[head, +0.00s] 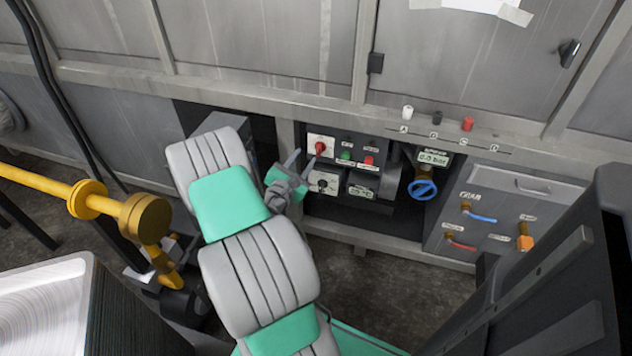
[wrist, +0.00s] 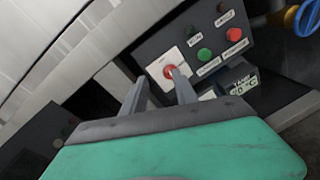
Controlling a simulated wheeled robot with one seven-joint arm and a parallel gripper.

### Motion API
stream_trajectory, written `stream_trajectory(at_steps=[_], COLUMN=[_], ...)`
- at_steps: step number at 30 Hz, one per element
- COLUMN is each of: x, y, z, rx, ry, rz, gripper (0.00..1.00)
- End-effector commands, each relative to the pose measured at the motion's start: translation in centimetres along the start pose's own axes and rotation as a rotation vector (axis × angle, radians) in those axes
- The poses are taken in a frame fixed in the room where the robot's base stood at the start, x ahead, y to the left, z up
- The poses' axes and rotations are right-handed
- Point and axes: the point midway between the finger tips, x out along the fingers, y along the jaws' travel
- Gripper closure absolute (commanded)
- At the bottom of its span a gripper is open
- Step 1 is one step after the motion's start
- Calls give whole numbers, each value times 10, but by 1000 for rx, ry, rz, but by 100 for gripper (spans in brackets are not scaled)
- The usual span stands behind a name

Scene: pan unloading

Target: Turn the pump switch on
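A red rotary switch (head: 320,148) sits on a pale plate at the left of a dark control panel (head: 352,140). A black rotary switch (head: 322,186) on a similar plate is below it. I cannot read the labels, so which one is the pump switch is unclear. My gripper (head: 303,161) is open and empty, just in front of the panel's left side. In the wrist view the red switch (wrist: 170,71) shows at the right fingertip, with the left fingertip apart from it. Whether a finger touches it cannot be told.
A green button (head: 346,155) and a red button (head: 369,161) are right of the red switch. A digital display (head: 433,157) and a blue handwheel (head: 423,189) stand farther right. A yellow pipe (head: 40,182) is at the left. Metal framing surrounds the panel recess.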

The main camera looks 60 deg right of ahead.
Motion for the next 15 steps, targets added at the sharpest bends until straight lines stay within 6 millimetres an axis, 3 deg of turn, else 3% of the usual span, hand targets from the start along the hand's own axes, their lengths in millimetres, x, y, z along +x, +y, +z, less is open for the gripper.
stream_trajectory(at_steps=[1,3,8,15], x=[6,7,16,58], y=[-24,-32,-32,-29], z=[-28,-36,-33,-30], rx=[-155,-309,-402,-392], ry=[-29,-57,-73,-73], rz=[31,73,96,93], gripper=[65,65,65,65])
